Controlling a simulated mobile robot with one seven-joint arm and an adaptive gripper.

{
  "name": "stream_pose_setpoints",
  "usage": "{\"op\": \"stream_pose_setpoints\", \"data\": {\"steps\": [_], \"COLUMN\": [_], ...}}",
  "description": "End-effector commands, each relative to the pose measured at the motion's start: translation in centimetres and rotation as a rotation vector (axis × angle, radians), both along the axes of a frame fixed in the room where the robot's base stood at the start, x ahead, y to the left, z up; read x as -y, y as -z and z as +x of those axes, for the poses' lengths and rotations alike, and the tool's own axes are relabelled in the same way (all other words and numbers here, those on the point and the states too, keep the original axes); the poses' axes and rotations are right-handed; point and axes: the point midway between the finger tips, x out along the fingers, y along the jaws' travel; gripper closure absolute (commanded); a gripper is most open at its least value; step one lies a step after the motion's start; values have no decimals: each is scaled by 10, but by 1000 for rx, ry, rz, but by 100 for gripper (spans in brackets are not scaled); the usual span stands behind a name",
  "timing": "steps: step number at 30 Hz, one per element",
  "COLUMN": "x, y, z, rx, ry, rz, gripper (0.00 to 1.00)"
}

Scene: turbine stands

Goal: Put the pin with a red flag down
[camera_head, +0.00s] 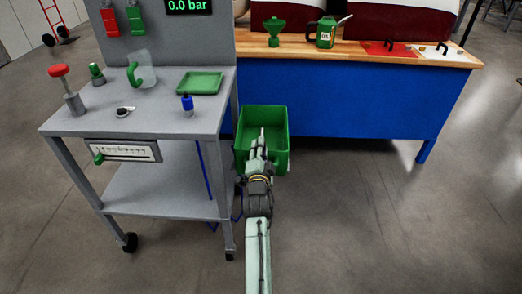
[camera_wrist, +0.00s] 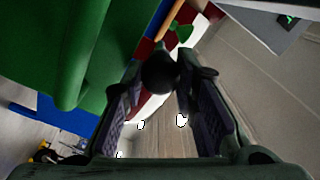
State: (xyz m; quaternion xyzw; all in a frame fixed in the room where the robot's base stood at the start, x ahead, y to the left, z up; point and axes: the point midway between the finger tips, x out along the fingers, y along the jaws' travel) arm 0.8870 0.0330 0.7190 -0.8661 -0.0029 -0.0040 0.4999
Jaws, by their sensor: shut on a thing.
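My gripper (camera_head: 262,140) is over the green bin on the floor in the head view, pointing away from me. In the wrist view my gripper (camera_wrist: 163,80) has its two padded fingers around a dark round-ended thing (camera_wrist: 159,73), held at the fingertips. I cannot make out a red flag on it, so I cannot tell for sure that it is the pin. The green bin (camera_head: 281,122) stands between the grey cart and the blue bench. A large green surface, probably the bin's wall (camera_wrist: 75,55), fills the wrist view's upper left, close to the fingers.
The bench's wooden top (camera_head: 352,53) holds a green can (camera_head: 326,35). Floor at right is clear.

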Motion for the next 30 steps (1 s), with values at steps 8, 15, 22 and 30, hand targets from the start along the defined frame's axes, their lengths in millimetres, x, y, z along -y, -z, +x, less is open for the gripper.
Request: {"op": "stream_pose_setpoints", "data": {"steps": [8,15,22,30], "x": [0,-1,-1,0], "y": [9,7,4,-7], "z": [-1,0,0,0], "rx": [-19,-14,-9,-4], "ry": [1,0,-1,0], "rz": [0,1,1,1], "gripper": [65,65,65,65]}}
